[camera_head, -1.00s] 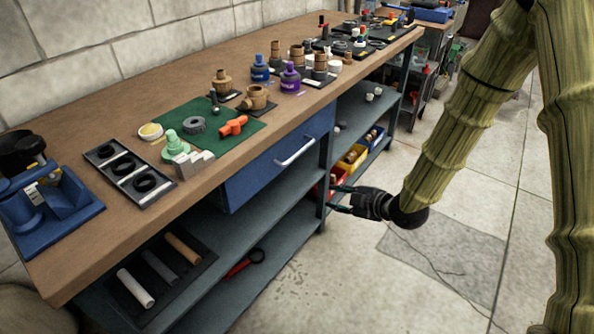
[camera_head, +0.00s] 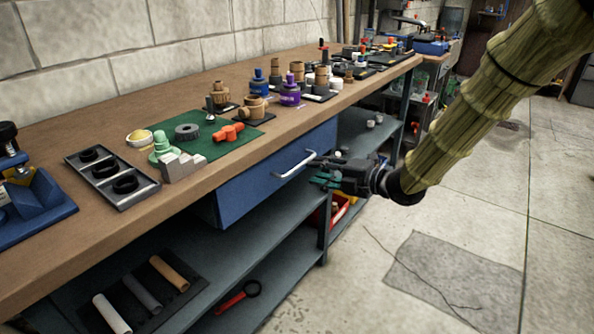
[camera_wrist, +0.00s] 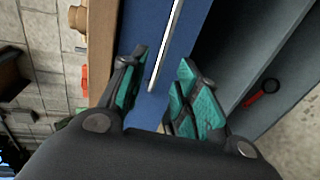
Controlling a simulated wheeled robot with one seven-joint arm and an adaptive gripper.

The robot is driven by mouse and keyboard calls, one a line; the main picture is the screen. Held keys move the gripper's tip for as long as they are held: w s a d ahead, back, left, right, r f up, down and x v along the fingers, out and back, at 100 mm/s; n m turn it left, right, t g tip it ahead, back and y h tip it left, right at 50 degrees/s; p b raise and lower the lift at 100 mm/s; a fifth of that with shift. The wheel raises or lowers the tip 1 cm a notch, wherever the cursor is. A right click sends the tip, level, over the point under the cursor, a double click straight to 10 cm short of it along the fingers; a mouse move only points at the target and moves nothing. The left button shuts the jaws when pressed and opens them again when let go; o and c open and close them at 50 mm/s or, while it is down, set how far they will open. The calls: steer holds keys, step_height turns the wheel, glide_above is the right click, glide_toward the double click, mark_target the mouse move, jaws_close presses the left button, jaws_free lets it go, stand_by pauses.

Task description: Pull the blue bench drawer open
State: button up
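The blue drawer (camera_head: 247,183) sits under the bench top, with a pale bar handle (camera_head: 298,164) across its front. In the head view my gripper (camera_head: 318,171) is at the right end of the handle. In the wrist view the blue drawer front (camera_wrist: 222,22) fills the middle top, and the handle (camera_wrist: 168,45) runs up from between the fingertips. My gripper (camera_wrist: 160,85) is open, with its teal finger pads apart on either side of the handle's near end. I cannot tell whether either pad touches the handle.
The wooden bench top (camera_head: 130,222) holds a green mat (camera_head: 215,148) with fittings and a black tray (camera_head: 112,180). Below are grey shelves (camera_head: 235,262) with several tubes and a red tool (camera_head: 238,297). The concrete floor (camera_head: 460,220) to the right is clear.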

mark_target(299, 167)
steer(key=b+x, duration=0.1)
steer(key=x, duration=0.6)
steer(key=shift+w+a+f, duration=0.1)
steer(key=shift+w+a, duration=0.15)
steer(key=shift+a, duration=0.1)
jaws_close()
